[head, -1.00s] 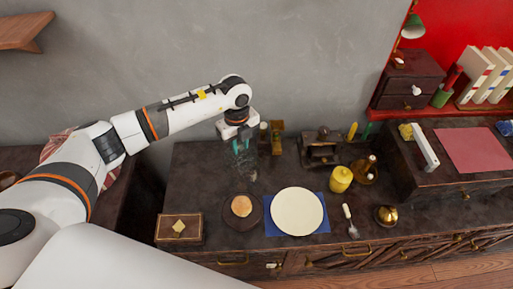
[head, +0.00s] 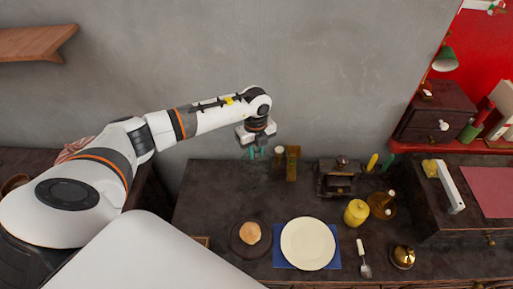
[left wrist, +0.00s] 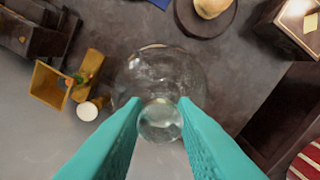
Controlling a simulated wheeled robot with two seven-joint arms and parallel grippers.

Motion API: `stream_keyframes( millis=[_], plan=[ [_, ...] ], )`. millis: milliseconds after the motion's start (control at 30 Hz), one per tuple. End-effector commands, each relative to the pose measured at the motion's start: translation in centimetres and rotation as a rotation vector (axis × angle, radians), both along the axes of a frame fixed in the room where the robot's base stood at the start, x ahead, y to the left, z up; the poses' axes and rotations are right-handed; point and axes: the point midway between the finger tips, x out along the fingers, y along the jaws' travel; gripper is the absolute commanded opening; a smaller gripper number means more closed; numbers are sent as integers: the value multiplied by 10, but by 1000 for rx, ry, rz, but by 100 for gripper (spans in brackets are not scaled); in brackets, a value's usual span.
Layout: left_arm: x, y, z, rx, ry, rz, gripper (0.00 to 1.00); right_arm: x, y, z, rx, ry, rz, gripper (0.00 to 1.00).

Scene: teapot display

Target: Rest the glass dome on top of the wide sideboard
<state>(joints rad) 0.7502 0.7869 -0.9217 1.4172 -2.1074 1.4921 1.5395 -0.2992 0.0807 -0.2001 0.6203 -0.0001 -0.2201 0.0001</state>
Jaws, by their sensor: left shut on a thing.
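My left gripper (head: 258,154) is shut on the round clear knob (left wrist: 160,120) of the glass dome (left wrist: 160,72). In the left wrist view the dome hangs below the teal fingers, see-through, with the dark top showing behind it. In the head view the dome is hard to make out under the gripper. The wide sideboard (head: 210,200) has a dark brown top, and the gripper is at its back edge by the grey wall. I cannot tell whether the dome touches the top. My right gripper is not in view.
A brass-coloured block (head: 293,163) stands just right of the gripper. A bun (head: 250,232) on a dark round board, a cream plate (head: 307,243) on a blue napkin, and a yellow jar (head: 356,212) stand farther forward. The top's left back part is bare.

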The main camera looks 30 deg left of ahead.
Motion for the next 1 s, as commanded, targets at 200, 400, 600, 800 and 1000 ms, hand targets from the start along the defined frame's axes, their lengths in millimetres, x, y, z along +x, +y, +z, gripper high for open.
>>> stream_keyframes(
  millis=[200,400,600,800,1000],
  plan=[
    [0,-1,-26,-1,-2,-1,2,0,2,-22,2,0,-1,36],
    [0,-1,-46,-1,-2,0,2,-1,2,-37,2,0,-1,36],
    [1,-1,-59,-1,-2,0,2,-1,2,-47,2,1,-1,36],
    [1,0,-61,-1,-2,0,2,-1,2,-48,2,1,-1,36],
    [1,0,-60,-1,-2,0,2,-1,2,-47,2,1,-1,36]
  ],
)
